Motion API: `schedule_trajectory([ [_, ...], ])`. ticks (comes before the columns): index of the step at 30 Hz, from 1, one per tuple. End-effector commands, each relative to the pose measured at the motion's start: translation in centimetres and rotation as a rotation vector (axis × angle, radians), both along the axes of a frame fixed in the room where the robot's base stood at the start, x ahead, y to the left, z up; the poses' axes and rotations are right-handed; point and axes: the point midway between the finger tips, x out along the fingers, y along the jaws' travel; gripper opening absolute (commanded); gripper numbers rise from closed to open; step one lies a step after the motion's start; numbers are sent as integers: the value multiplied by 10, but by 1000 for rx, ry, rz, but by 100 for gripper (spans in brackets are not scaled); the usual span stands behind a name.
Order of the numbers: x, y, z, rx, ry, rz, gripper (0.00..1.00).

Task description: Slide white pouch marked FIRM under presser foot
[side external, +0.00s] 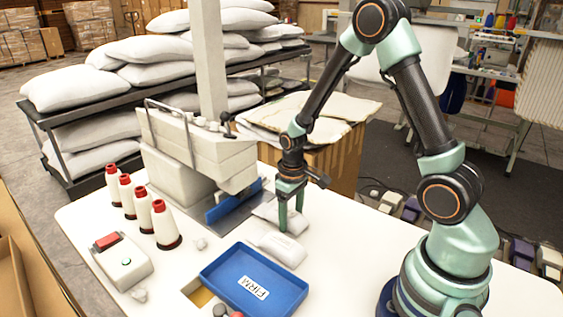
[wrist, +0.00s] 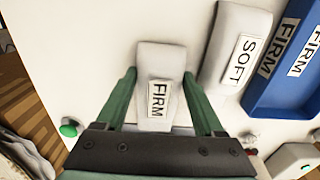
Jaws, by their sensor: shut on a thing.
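The white pouch marked FIRM (wrist: 161,61) lies between the green fingers of my gripper (wrist: 159,76) in the wrist view, its label facing up. My gripper (side external: 291,212) is shut on this pouch (side external: 266,211) at the white table, just right of the sewing machine (side external: 200,165) in the side view. A blue plate (side external: 234,202) sits at the machine's base, beside the pouch. The presser foot cannot be made out under the machine head. A second white pouch, marked SOFT (wrist: 238,28), lies beside the held one, nearer the tray.
A blue tray (side external: 215,279) labelled FIRM stands near the table's front. A cardboard box with fabric (side external: 335,160) stands behind the table. The right tabletop is mostly clear.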

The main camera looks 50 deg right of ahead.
Motion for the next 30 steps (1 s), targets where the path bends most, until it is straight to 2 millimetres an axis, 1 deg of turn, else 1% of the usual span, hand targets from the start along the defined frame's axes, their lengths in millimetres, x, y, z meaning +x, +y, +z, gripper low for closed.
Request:
schedule_trajectory([
  [3, 10, 0, 0, 0, -1, 1, 17],
  [15, 37, 0, -1, 0, -1, 1, 17],
  [21, 46, 0, -1, 0, 0, 1, 17],
  [30, 49, 0, -1, 0, 0, 0, 17],
])
